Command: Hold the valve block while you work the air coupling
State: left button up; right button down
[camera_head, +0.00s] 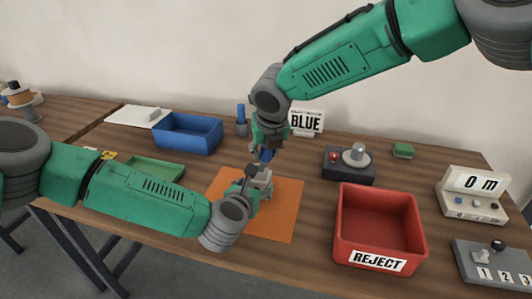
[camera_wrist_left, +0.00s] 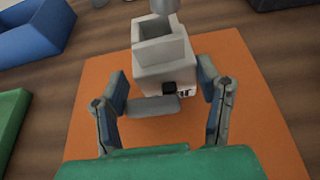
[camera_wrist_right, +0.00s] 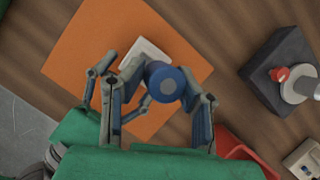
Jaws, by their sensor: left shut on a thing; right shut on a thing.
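The light grey valve block (camera_head: 264,180) stands on the orange mat (camera_head: 285,215); the left wrist view shows it with an open-topped box shape (camera_wrist_left: 165,52) and a small black mark. My left gripper (camera_head: 250,185) is shut on the block from the front, one finger on each side. My right gripper (camera_head: 268,142) comes from above and is shut on the blue air coupling (camera_head: 266,155). In the right wrist view the coupling's round blue end (camera_wrist_right: 167,82) sits between the fingers, over the block. Whether coupling and block touch is hard to tell.
A red REJECT bin (camera_head: 380,225) stands right of the mat. A dark box with a red button (camera_head: 348,168) is behind it. A blue bin (camera_head: 188,133) and a green tray (camera_head: 155,167) are at left. A BLUE sign (camera_head: 306,122) stands at the back.

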pick_arm(q)
jog(key=shift+s+d+f, duration=0.15)
jog(key=shift+s+f, duration=0.05)
pick_arm(e)
jog(key=shift+a+r, duration=0.1)
jog(key=shift+r, duration=0.55)
pick_arm(q)
jog(key=shift+d, duration=0.15)
pick_arm(e)
jog(key=shift+s+r, duration=0.1)
jog(key=shift+r, duration=1.45)
pick_arm(q)
jog(key=o, duration=1.8)
jog(key=shift+c, duration=0.2)
jog(key=shift+w+r, duration=0.1)
pick_arm(e)
jog(key=shift+f, duration=0.1)
